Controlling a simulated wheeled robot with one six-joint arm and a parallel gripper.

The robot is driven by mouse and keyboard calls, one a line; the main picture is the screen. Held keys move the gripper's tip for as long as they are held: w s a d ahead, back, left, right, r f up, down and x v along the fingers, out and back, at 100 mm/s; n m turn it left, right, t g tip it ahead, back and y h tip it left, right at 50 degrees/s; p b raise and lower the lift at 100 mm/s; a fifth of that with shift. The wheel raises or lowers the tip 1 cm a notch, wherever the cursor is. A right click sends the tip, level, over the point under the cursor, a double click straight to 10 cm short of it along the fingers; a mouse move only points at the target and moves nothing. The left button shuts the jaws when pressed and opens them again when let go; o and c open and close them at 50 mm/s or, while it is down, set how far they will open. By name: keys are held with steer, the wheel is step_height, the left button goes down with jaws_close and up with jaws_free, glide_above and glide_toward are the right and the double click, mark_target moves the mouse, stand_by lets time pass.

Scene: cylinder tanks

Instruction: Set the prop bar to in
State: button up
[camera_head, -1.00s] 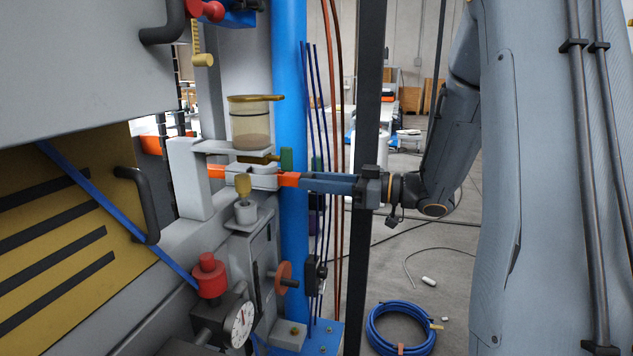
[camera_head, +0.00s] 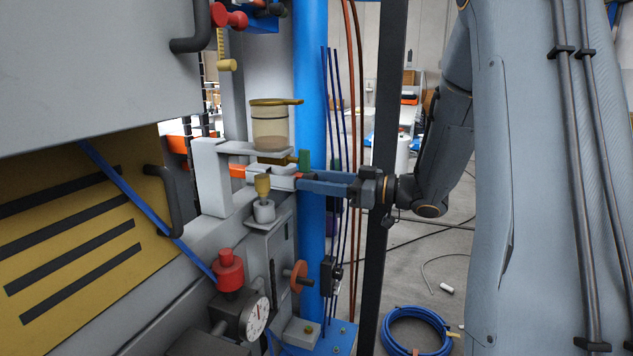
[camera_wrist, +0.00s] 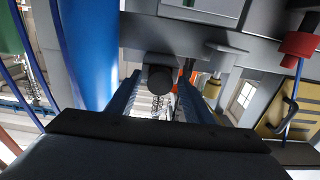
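In the head view, a bar with orange showing on it (camera_head: 237,171) runs level past the pale grey bracket, below the clear jar. I take it for the prop bar, though no label shows. My gripper (camera_head: 305,182) points left at its right end, beside the blue post. The blue fingers hide most of the orange at that end. In the wrist view, my gripper (camera_wrist: 159,80) has its two fingers well apart. A dark round end (camera_wrist: 160,79) lies between them with a gap on each side; I cannot tell whether it belongs to the bar.
The blue post (camera_head: 311,120) stands close to my fingers. A clear jar (camera_head: 270,125) sits on a bracket above, and a small brass-topped fitting (camera_head: 263,188) stands below. A black upright (camera_head: 386,130) is beside my wrist. A blue hose coil (camera_head: 418,330) lies on the floor.

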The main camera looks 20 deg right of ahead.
steer(key=shift+d, duration=0.1)
steer(key=b+v, duration=0.2)
steer(key=v, duration=0.5)
steer(key=shift+s+d, duration=0.3)
stand_by(0.4)
